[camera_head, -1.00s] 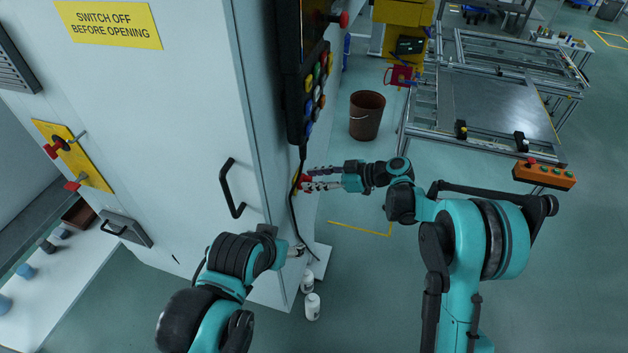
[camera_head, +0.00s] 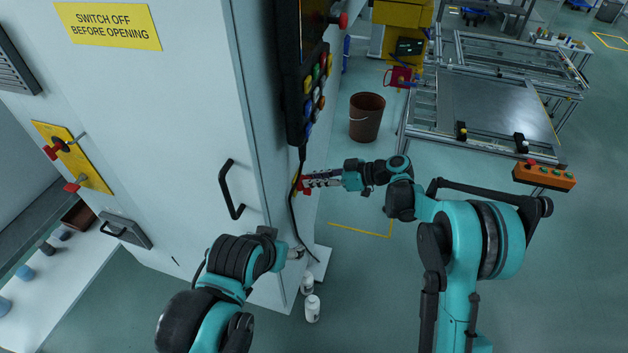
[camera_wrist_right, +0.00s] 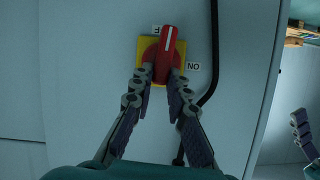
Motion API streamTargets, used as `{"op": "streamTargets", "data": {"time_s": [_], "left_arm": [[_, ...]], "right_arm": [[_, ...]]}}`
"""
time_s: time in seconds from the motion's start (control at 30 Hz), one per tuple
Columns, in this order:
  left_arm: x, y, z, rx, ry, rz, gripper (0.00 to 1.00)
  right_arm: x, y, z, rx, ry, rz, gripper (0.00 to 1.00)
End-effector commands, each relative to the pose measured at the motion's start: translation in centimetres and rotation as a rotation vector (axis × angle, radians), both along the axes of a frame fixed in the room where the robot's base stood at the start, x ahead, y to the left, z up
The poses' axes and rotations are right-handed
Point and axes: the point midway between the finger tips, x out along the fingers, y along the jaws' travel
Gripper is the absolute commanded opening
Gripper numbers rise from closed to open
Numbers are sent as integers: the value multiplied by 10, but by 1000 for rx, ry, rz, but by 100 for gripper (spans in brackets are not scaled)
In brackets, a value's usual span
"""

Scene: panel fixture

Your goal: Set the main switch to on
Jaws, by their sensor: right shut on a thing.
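The main switch (camera_wrist_right: 166,54) is a red rotary handle on a yellow plate (camera_wrist_right: 149,44) on the cabinet's side face. In the right wrist view its white-marked handle points up, partly covering a label. An ON label (camera_wrist_right: 192,66), seen upside down, is to its right. My right gripper (camera_wrist_right: 161,80) is shut on the handle, with one finger on each side. In the head view the switch (camera_head: 304,183) shows only as a bit of red and yellow at the right gripper's tips. My left gripper (camera_head: 297,252) is low beside the cabinet, mostly hidden by its own arm.
A black cable (camera_head: 293,215) hangs beside the switch, below the button panel (camera_head: 309,90). The cabinet has a black door handle (camera_head: 228,190). White bottles (camera_head: 312,307) stand on the floor near my left gripper. A brown bucket (camera_head: 366,118) stands behind the right gripper.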

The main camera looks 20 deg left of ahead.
Motion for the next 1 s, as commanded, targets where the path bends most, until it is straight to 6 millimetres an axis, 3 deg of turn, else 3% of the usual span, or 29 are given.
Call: {"op": "streamTargets", "data": {"time_s": [1.0], "left_arm": [[0,0,-32,0,0,0,62]], "right_arm": [[18,1,-15,30,931,4,0]]}}
